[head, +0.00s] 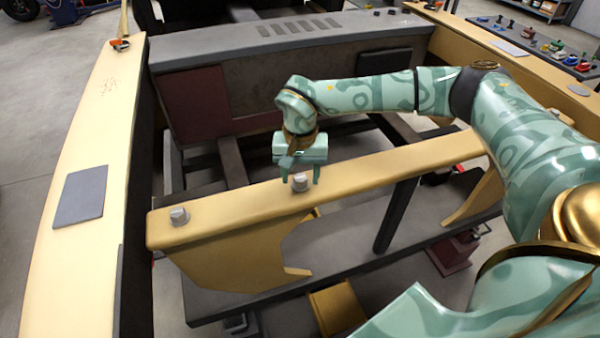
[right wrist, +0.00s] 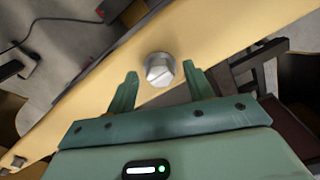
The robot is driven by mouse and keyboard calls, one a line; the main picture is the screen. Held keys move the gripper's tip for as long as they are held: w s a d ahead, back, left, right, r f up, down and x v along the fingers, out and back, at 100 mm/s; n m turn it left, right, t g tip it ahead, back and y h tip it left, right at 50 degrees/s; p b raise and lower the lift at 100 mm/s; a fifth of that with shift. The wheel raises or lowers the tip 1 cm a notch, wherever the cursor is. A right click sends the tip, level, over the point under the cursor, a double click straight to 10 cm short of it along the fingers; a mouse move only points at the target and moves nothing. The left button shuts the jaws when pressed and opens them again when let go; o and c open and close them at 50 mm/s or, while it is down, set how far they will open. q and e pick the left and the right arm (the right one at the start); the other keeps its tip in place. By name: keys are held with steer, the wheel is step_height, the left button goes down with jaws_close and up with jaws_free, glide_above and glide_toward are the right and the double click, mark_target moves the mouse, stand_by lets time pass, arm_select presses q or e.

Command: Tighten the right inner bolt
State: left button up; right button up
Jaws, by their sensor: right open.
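A yellow beam (head: 380,165) spans the frame and carries silver bolts. One bolt (head: 300,182) is near the middle of the beam, and it also shows in the right wrist view (right wrist: 159,69) as a hex head with a slot-like line. Another bolt (head: 179,216) stands near the beam's left end. My right gripper (head: 302,180) is open over the middle bolt. In the right wrist view its two fingers (right wrist: 160,82) lie on either side of the bolt head, with gaps to both. I cannot tell the exact height of the fingertips. My left gripper is not in view.
A yellow side rail (head: 85,130) with a grey pad (head: 80,196) runs along the left. A grey panel (head: 290,35) crosses the back. The beam top between the two bolts is clear.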

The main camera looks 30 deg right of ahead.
steer(key=c, duration=1)
steer(key=shift+r, duration=0.1)
